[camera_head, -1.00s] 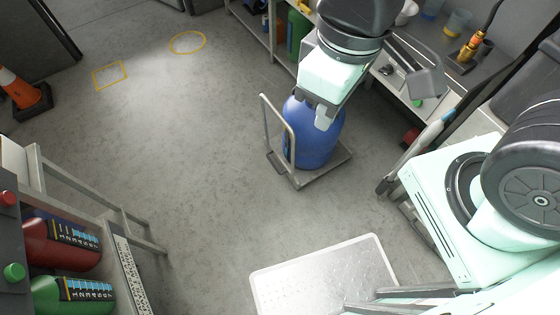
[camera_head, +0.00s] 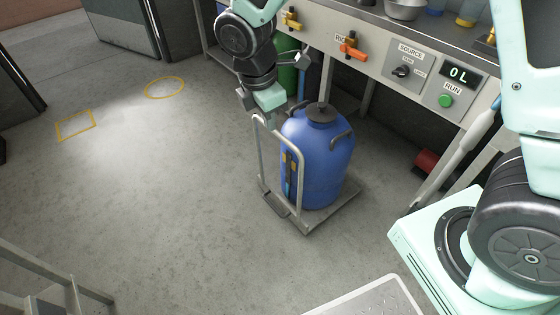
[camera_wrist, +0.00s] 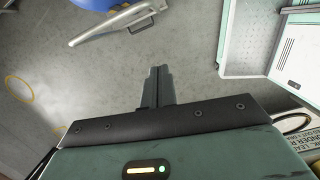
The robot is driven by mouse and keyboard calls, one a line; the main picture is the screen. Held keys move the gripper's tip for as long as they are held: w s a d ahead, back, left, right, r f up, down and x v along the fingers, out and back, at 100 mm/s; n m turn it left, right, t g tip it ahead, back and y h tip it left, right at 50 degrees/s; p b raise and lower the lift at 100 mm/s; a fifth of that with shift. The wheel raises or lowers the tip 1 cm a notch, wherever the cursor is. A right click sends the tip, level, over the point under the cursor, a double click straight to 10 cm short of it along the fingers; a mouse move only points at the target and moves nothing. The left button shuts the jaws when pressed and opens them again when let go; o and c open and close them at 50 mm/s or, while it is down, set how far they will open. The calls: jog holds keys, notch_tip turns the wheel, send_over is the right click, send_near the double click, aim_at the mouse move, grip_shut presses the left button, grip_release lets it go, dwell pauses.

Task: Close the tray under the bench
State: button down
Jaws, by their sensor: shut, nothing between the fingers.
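The bench (camera_head: 375,45) runs along the upper right of the head view, with its front panel showing. I cannot make out a tray under it; the blue barrel and my own arm cover part of the space below. My gripper (camera_wrist: 157,78) is shut and empty, its two fingers together over bare floor in the wrist view. In the head view my gripper hangs in front of the bench, by the trolley's handle; I cannot tell whether they touch.
A blue barrel (camera_head: 325,165) stands upright on a grey trolley (camera_head: 318,220) in front of the bench. The trolley's handle also shows in the wrist view (camera_wrist: 112,24). A green cylinder (camera_head: 287,80) and a red object (camera_head: 428,162) are under the bench.

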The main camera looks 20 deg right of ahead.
jog(key=w+d+f+n+b, duration=0.1)
jog(key=w+d+f+b, duration=0.1)
jog(key=f, duration=0.6)
jog(key=w+d+f+b, duration=0.3)
jog(key=d+f+b, duration=0.1)
jog(key=f, duration=0.4)
jog(key=shift+w+d+n+b, duration=0.3)
jog(key=shift+d+n+b, duration=0.1)
jog(key=shift+b, duration=0.3)
